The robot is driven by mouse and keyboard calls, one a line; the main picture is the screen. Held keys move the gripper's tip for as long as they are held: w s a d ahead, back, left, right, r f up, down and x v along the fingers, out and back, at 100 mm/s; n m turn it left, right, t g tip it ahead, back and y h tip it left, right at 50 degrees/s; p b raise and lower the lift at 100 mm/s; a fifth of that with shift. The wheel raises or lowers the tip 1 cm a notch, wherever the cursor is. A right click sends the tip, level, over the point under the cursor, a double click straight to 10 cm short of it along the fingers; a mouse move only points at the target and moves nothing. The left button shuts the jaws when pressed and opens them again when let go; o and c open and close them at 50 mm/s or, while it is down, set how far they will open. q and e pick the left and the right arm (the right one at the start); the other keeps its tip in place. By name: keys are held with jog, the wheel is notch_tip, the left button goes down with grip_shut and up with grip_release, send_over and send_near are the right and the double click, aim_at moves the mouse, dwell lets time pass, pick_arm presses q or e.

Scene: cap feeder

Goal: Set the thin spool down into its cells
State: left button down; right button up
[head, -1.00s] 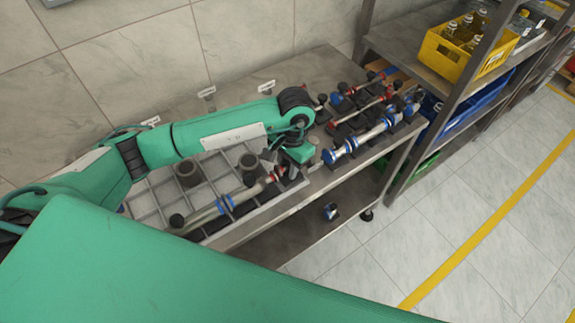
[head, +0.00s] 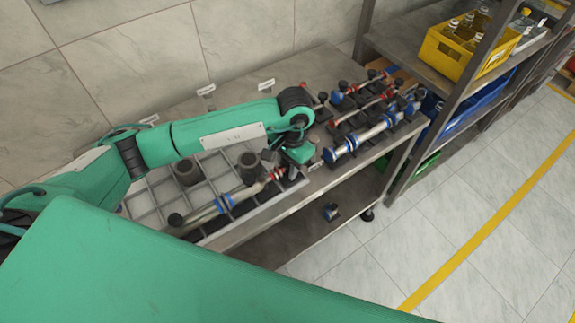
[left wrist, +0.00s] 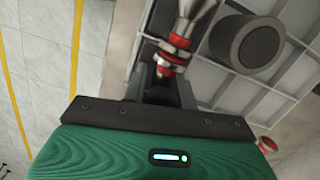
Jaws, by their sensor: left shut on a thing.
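The thin spool (head: 231,199) is a long metal rod with blue rings, red rings towards its right end and a dark knob at its left end. It lies lengthwise along the front part of the grey gridded tray (head: 146,203). My left gripper (head: 277,172) is at its right end, partly hidden by my wrist. In the left wrist view, my left gripper (left wrist: 160,88) is shut on the spool by the red rings (left wrist: 176,48). I cannot tell whether the spool fully rests in the cells. My right gripper is not in view.
Two dark cylinders (head: 248,165) (head: 188,172) stand in the tray behind the spool. More spools (head: 372,135) with blue and red rings lie in dark holders to the right on the bench. A shelf with a yellow crate (head: 445,58) stands further right.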

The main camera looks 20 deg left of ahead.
pick_arm(q)
jog(key=shift+s+a+f+b, duration=0.1)
jog(key=shift+a+f+b, duration=0.1)
jog(key=shift+f+b, duration=0.45)
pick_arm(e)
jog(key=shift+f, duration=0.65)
pick_arm(q)
jog(key=c, duration=1)
grip_release()
jog(key=shift+r, duration=0.1)
jog(key=shift+c, duration=0.2)
jog(key=shift+a, duration=0.1)
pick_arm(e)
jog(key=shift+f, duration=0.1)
pick_arm(q)
jog(key=shift+d+r, duration=0.25)
jog(key=shift+d, duration=0.05)
jog(key=r, duration=0.4)
jog(key=w+r+b, duration=0.1)
jog(key=r, duration=0.4)
jog(key=r+b, duration=0.1)
jog(key=r, duration=0.4)
jog(key=shift+w, duration=0.15)
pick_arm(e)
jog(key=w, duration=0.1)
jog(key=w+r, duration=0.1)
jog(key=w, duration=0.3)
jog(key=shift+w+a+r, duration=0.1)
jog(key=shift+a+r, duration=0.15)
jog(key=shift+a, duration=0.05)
